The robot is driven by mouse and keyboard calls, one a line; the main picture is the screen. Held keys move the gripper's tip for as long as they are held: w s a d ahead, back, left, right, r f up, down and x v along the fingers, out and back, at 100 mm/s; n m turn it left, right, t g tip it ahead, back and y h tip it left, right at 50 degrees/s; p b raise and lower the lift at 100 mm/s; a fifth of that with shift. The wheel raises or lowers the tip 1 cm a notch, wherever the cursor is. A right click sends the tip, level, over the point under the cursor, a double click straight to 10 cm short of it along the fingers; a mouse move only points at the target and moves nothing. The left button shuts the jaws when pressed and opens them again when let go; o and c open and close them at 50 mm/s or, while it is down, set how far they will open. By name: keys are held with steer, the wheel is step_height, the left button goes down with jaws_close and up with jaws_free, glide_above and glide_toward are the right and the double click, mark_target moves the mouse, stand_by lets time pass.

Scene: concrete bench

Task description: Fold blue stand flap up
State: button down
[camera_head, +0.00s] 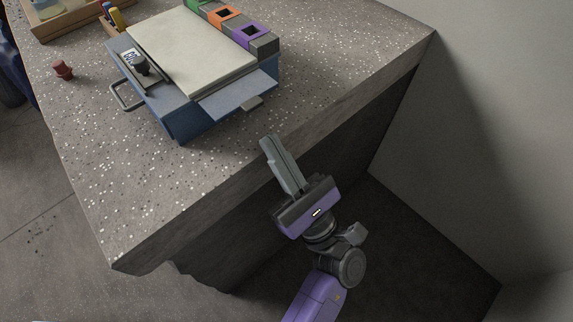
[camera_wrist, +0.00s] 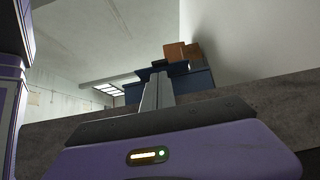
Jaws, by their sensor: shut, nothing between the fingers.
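The blue stand (camera_head: 183,119) sits on the speckled concrete bench, with a pale slab on its top. My gripper (camera_head: 268,140) is shut and empty. It is in front of the bench edge, apart from the flap and below right of it in the head view.
The concrete bench (camera_head: 115,190) has free room at its near left. A dark red piece (camera_head: 63,69) lies left of the stand. A block row with green, orange and purple parts (camera_head: 252,37) stands behind the slab. A wooden tray (camera_head: 75,22) is at the back left. A wall (camera_head: 480,120) is at right.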

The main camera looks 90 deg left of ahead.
mark_target(250, 106)
steer(key=shift+x, duration=2.05)
steer(key=shift+r, duration=0.15)
steer(key=shift+w+d+r+t+h+p, duration=0.1)
steer(key=shift+r+t+h+p, duration=0.05)
steer(key=shift+t+h+p, duration=0.2)
